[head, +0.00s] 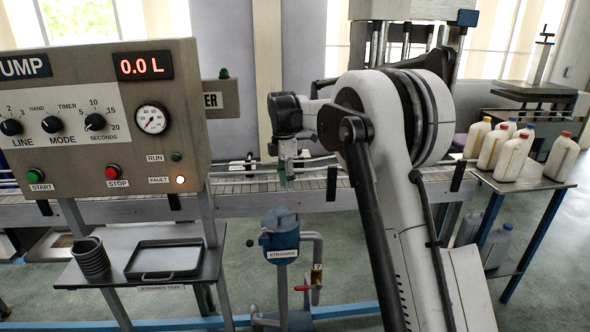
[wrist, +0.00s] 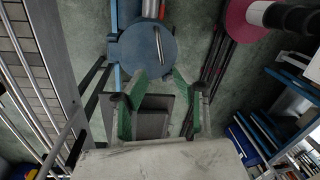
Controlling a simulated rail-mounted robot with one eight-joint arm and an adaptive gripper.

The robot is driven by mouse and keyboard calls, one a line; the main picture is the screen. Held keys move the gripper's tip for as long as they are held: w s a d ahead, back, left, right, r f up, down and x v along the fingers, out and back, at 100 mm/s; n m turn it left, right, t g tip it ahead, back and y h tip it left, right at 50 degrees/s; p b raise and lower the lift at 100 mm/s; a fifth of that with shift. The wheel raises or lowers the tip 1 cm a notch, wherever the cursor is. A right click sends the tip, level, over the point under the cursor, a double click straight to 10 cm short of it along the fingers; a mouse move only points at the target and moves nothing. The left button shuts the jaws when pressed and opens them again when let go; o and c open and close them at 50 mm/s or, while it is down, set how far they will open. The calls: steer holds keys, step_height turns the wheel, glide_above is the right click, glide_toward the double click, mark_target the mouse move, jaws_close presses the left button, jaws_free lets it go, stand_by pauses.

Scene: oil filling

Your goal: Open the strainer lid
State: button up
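The blue strainer (head: 280,238) stands on a pipe in the middle of the head view, with a "STRAINER" label on its front. Its lid appears to lie on top; in the wrist view the lid is a round blue disc (wrist: 138,58) with a thin bar-like handle (wrist: 159,46) near its right side. My gripper (head: 285,178) hangs above the strainer, apart from it, in the head view. In the wrist view its two green-tipped fingers (wrist: 159,84) are spread with nothing between them, just below the lid's edge in the picture.
A pipe with a red-handled valve (head: 301,288) is beside the strainer. The pump panel (head: 100,115) and a side shelf with a black tray (head: 165,259) stand at left. A conveyor (head: 240,187) runs behind. Several bottles stand on a table (head: 545,182) at right.

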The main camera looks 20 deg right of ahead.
steer(key=s+r+m+t+b, duration=0.2)
steer(key=s+r+m, duration=0.4)
steer(key=s+r, duration=0.4)
steer(key=shift+s, duration=0.25)
stand_by(0.4)
steer(key=shift+r, duration=0.1)
